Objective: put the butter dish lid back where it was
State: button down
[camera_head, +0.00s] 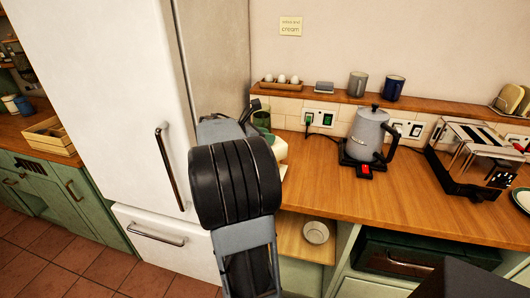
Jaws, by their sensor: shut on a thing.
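My own arm fills the middle of the view and hides my gripper's fingers and whatever is between them. I cannot make out a butter dish or its lid for certain. A pale rounded thing (279,148) shows partly past the right side of my arm, at the left end of the wooden counter (350,190). Too little of it shows to tell what it is.
A grey kettle (369,136) stands on the counter, with a toaster (474,155) to its right. A narrow shelf (340,96) behind holds mugs and a small tray. A white bowl (316,232) sits below the counter. The white fridge (110,90) is at left. The counter's front middle is clear.

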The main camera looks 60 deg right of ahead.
jog(key=d+f, duration=0.1)
jog(key=w+d+f, duration=0.1)
jog(key=f, duration=0.1)
jog(key=w+d+f, duration=0.1)
jog(key=shift+d+f, duration=0.15)
jog(key=shift+f, duration=0.25)
jog(key=shift+f+b, duration=0.3)
jog(key=shift+f, duration=1.2)
jog(key=shift+f, duration=0.1)
jog(key=c, duration=0.9)
grip_release()
jog(key=shift+o, duration=0.2)
